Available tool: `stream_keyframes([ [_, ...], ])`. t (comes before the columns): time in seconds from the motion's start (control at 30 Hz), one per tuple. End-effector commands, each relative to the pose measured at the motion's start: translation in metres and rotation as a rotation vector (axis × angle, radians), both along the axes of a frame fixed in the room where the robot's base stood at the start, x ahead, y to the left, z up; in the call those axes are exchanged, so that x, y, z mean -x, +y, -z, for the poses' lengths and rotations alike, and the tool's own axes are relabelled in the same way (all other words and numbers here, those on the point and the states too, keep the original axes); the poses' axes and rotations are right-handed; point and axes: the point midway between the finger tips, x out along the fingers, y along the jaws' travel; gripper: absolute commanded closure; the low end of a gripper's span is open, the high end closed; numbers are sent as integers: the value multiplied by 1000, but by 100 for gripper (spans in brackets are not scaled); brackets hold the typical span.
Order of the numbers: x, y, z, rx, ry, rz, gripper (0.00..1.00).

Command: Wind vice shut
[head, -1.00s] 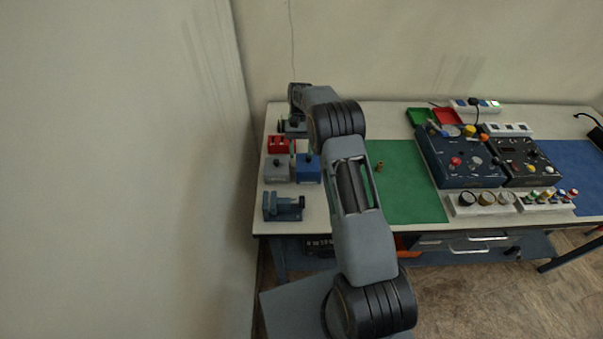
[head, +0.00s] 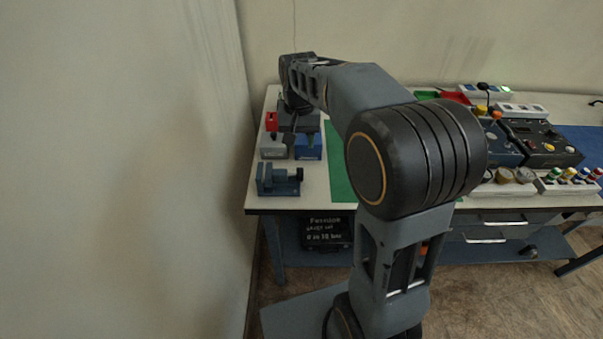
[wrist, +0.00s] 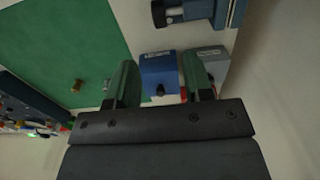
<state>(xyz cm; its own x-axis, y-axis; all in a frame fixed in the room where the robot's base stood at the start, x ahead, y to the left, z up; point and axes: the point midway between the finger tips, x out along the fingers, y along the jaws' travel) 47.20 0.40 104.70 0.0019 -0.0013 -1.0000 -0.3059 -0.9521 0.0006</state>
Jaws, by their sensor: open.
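The vice (head: 278,182) is a small blue-grey block with jaws, standing at the front left corner of the bench. Its screw end (head: 298,175) points right in the head view. In the wrist view the vice (wrist: 225,12) is partly cut off at the top edge, with the dark round screw end (wrist: 172,16) to the left. My gripper (wrist: 160,82) is open and empty, fingers apart. It hangs above the blue and grey boxes, behind the vice in the head view, and is not touching the vice. The jaw gap of the vice is too small to judge.
A blue box (head: 308,147) and a grey box (head: 273,147) stand just behind the vice, with a red item (head: 271,121) farther back. The green mat (head: 340,180) lies to the right. The wall is close on the left. Control panels (head: 540,140) stand far right.

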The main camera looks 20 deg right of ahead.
Motion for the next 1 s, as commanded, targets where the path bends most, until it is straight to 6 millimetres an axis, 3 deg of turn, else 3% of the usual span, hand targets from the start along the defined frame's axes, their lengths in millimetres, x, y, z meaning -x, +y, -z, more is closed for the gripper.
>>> stream_keyframes([
  [0.3,1,-1,63,-1,7,2,53],
  [0.5,1,-2,94,-1,6,3,53],
  [0.7,0,-2,113,-2,5,4,53],
  [1.0,0,-2,120,-1,3,4,53],
])
